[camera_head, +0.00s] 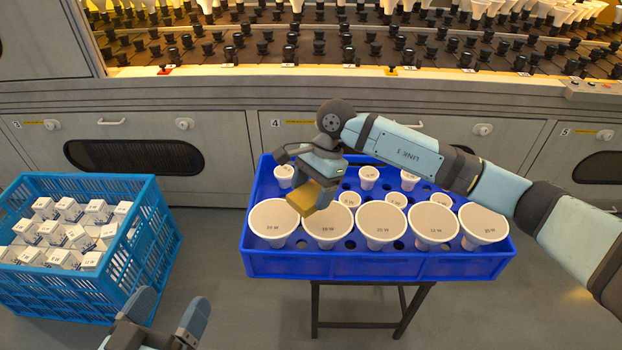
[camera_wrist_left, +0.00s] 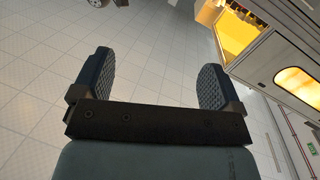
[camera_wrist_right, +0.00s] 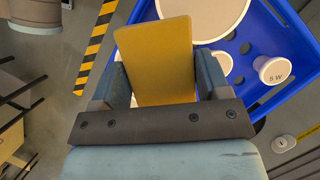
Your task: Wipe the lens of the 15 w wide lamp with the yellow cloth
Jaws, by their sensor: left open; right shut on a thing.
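The yellow cloth (camera_head: 308,196) is a flat pad held in my right gripper (camera_head: 318,178). It hangs over the back edge of the second wide lamp from the left (camera_head: 328,230). In the right wrist view, the cloth (camera_wrist_right: 155,62) sits between the fingers and covers part of a wide white lens (camera_wrist_right: 207,14). Whether the cloth touches the lens cannot be told. Several wide lamps stand lens-up in the blue tray's front row; their wattage print is too small to read surely. My left gripper (camera_head: 172,308) is open and empty at the lower left, also in its wrist view (camera_wrist_left: 153,75).
The blue tray (camera_head: 380,265) stands on a dark-legged stand, with smaller lamps (camera_head: 368,176) behind the wide ones. A light-blue crate (camera_head: 125,265) of white boxes stands at left. A grey cabinet with a lamp-filled rack (camera_head: 250,90) runs along the back.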

